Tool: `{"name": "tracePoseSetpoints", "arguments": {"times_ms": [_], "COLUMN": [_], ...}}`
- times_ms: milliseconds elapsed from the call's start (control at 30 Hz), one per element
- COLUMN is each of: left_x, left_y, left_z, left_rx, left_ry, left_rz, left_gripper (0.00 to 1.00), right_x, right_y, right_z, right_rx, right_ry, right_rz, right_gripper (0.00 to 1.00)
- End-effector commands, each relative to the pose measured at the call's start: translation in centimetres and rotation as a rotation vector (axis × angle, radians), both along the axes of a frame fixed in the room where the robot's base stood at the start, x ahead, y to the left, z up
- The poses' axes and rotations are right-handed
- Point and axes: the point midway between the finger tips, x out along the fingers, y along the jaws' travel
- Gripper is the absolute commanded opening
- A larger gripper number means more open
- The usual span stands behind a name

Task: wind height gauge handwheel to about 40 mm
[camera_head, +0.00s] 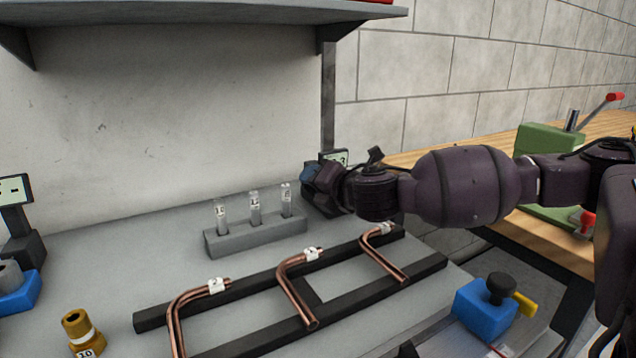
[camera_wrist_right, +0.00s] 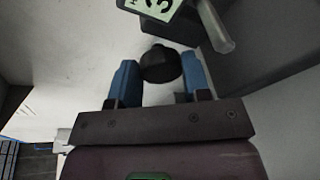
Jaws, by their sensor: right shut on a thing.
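The height gauge shows a small green-lit display (camera_head: 335,156) behind my right gripper in the head view. In the right wrist view the display (camera_wrist_right: 157,7) is cut off at the top edge, with one large digit that looks like a 3. A round black handwheel knob (camera_wrist_right: 160,64) sits between the two blue fingers of my right gripper (camera_wrist_right: 161,76). My right gripper (camera_head: 314,180) is shut on this knob. In the head view the gripper and wrist hide most of the gauge and its handwheel. My left gripper is not in view.
A grey rack (camera_head: 256,239) with labelled vials stands just left of my right gripper. Bent copper tubes lie across a black frame (camera_head: 350,298) in front. A blue block with a black knob (camera_head: 485,308) is at the lower right. A brass fitting (camera_head: 80,330) stands at lower left.

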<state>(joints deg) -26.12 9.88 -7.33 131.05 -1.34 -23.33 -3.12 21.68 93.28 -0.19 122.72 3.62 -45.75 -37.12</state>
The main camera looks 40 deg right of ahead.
Motion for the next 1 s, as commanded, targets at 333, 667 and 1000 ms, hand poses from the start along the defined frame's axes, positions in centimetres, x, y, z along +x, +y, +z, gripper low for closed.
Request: {"name": "tracePoseSetpoints", "arguments": {"times_ms": [333,667,1000], "left_x": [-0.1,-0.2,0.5], "left_y": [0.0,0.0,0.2], "left_z": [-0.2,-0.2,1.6], "left_rx": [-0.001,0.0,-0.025], "left_ry": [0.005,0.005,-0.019], "left_rz": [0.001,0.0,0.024], "left_gripper": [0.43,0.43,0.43], "right_x": [0.0,0.0,-3.2], "right_y": [0.0,0.0,0.4], "right_z": [0.0,0.0,1.7], "right_rx": [-0.008,-0.007,-0.005], "right_ry": [0.003,0.002,-0.009], "right_rz": [0.001,0.0,0.0], "right_gripper": [0.56,0.69,0.69]}}
